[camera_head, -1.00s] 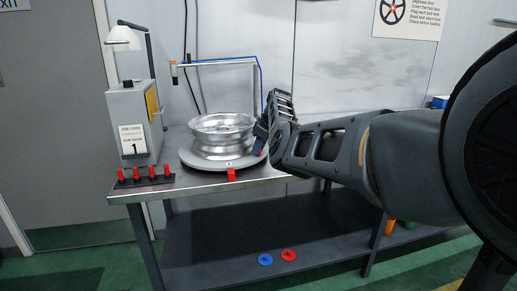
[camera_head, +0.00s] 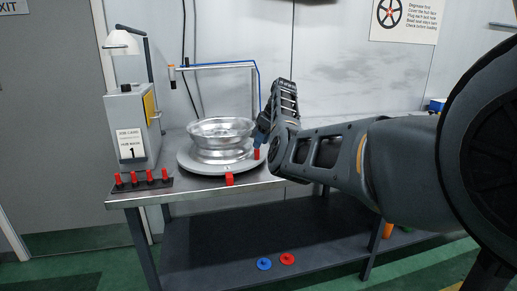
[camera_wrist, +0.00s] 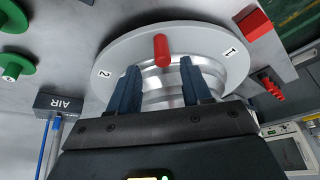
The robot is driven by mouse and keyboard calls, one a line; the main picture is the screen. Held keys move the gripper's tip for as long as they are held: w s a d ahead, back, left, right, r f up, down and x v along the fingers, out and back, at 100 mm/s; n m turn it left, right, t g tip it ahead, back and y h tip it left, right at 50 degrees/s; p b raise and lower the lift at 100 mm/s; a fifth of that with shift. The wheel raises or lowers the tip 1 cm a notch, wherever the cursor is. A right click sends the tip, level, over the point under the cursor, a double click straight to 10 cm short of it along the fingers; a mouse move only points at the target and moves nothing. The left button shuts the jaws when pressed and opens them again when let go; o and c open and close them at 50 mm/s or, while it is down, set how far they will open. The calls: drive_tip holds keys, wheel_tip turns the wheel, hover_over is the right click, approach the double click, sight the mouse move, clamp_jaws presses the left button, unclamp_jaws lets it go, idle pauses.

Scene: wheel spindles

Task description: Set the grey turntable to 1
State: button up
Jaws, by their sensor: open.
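The grey turntable (camera_head: 188,162) lies on the bench and carries a silver wheel rim (camera_head: 220,130). In the wrist view its disc (camera_wrist: 120,57) has a 1 label at the right and a 2 label at the left. A red peg (camera_wrist: 161,48) stands on the disc between these labels; it also shows in the head view (camera_head: 257,154). A fixed-looking red block (camera_wrist: 253,22) sits just outside the disc near the 1; it is also at the bench front (camera_head: 229,179). My gripper (camera_wrist: 160,66) is open, with the peg centred at its fingertips and nothing clamped.
A grey machine (camera_head: 130,120) bears a sign with a 1. Red pegs (camera_head: 144,179) stand in a strip at the bench's left corner. A rail with a blue hose (camera_head: 215,64) is behind the wheel. Green knobs (camera_wrist: 14,68) and an AIR box (camera_wrist: 60,103) show in the wrist view.

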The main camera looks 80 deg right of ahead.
drive_tip(key=shift+v, duration=1.3)
